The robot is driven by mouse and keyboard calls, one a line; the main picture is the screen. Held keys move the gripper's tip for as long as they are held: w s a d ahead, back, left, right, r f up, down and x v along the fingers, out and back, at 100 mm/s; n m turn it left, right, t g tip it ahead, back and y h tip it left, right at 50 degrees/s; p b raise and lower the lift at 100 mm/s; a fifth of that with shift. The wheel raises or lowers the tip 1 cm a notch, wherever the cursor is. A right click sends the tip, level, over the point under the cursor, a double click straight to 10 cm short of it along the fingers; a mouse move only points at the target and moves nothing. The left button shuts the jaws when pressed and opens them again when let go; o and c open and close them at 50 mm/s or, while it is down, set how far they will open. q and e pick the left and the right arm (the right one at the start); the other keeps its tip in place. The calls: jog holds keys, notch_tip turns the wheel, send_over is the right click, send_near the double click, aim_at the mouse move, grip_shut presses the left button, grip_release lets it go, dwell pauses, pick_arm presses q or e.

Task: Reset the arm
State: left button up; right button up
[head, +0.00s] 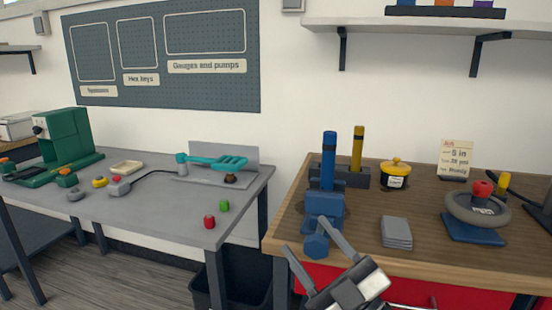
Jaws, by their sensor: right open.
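My right gripper (308,238) comes in from the bottom, in front of the wooden bench's left front edge. My left gripper is not in view.
The wooden bench (285,215) holds grey plates (396,232), a yellow-lidded pot (396,172) and a grey ring (478,210). The grey table (150,205) at left holds a green machine (68,140), a teal tool (215,162) and small parts. A gap separates both.

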jog(key=s+d+f+m+h, duration=0.2)
jog(key=d+f+m+h, duration=0.2)
jog(key=f+m+h, duration=0.7)
jog(key=s+d+f+m+g+h, duration=0.1)
jog(key=s+d+f+m+g, duration=0.1)
jog(key=s+f, duration=0.5)
jog(key=s+d+f+m+g+h+p, duration=0.1)
jog(key=s+f+g, duration=0.4)
jog(key=f, duration=0.5)
jog(key=shift+s+d+f+m, duration=0.3)
jog(key=shift+s+d+m, duration=0.25)
jog(key=shift+s, duration=0.3)
jog(key=shift+d, duration=0.15)
